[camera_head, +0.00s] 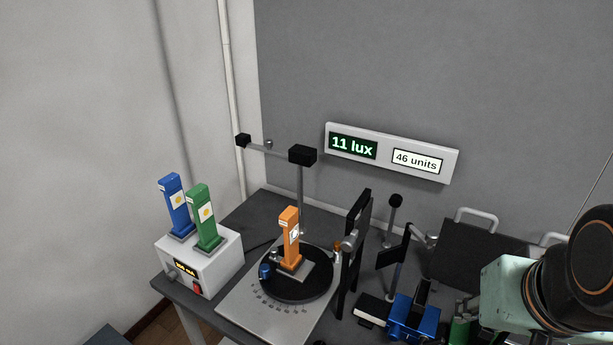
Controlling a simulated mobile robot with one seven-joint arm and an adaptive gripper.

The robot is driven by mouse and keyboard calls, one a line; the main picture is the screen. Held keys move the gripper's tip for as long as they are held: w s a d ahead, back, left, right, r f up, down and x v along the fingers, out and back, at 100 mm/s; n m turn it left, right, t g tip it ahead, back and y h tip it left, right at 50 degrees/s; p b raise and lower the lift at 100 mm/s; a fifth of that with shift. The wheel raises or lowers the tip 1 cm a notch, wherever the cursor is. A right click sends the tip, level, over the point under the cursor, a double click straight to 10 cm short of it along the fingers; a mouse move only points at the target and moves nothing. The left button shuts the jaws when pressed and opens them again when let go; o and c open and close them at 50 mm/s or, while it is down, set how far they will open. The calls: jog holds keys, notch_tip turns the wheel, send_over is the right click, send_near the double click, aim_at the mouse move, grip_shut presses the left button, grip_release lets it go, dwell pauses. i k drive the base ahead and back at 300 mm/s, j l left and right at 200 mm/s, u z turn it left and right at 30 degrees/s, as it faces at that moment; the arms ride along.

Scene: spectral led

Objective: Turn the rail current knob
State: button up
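A white supply box (202,262) stands at the left end of the dark bench. Its front has a small amber display (185,269), too small to read surely, a small grey knob (172,274) at its left and a red switch (197,287). I cannot read a label that names the knob as the rail current knob. A blue LED module (174,205) and a green LED module (205,218) stand upright on top of the box. My mint-green and black arm shows at the lower right, far from the box. My gripper's fingers are not visible.
An orange module (289,238) stands on a black turntable (300,285) with a small blue knob (265,271). A black upright plate (355,250) and a blue fixture (413,318) stand to its right. A wall panel (390,152) reads 11 lux and 46 units.

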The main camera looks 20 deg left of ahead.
aim_at(171, 275)
jog(key=u, duration=1.95)
jog(key=z, duration=1.3)
jog(key=i+j+z, duration=0.1)
jog(key=j, duration=0.25)
jog(key=i+j+z, duration=0.1)
jog(key=j, duration=0.25)
jog(key=i+j+z, duration=0.1)
jog(key=j, duration=0.25)
jog(key=i+j+z, duration=0.1)
jog(key=j, duration=0.3)
